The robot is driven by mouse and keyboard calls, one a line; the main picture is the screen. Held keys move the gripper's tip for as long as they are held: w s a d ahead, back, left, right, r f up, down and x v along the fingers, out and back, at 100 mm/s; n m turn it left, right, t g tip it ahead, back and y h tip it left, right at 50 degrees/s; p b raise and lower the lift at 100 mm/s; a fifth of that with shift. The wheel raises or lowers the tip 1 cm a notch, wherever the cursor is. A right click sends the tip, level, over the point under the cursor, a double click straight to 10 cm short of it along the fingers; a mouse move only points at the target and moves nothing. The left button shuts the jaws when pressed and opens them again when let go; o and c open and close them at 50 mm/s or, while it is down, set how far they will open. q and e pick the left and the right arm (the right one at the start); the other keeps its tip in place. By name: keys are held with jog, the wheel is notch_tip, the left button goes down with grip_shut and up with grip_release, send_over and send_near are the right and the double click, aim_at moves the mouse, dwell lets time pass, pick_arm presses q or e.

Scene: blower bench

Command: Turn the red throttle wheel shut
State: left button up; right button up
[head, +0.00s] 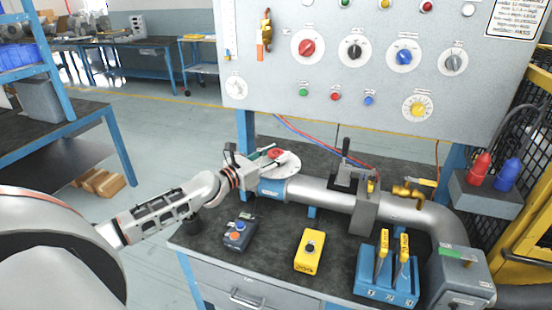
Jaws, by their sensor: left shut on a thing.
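The red throttle wheel (276,153) shows as a small red patch in front of a pale round disc (288,167) at the left end of the grey pipe. My left gripper (262,162) is at the wheel, with my arm reaching in from the left. It is shut on the wheel; the fingers hide much of it, so how far it is turned cannot be told. My right gripper is not in view.
The grey pipe (318,196) runs right across the dark bench, past a clamp-like fitting (366,205). A grey box with an orange button (238,236), a yellow box (309,251) and a blue holder (387,284) stand in front. A control panel (375,95) rises behind.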

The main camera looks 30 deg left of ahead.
aim_at(276, 152)
pick_arm(q)
jog(key=shift+m+g+h+b, duration=0.3)
jog(key=shift+m+h+b, duration=0.4)
jog(key=shift+h, duration=0.4)
jog(key=o, duration=1.1)
notch_tip(276, 152, up, 10)
jog(key=shift+r, duration=0.1)
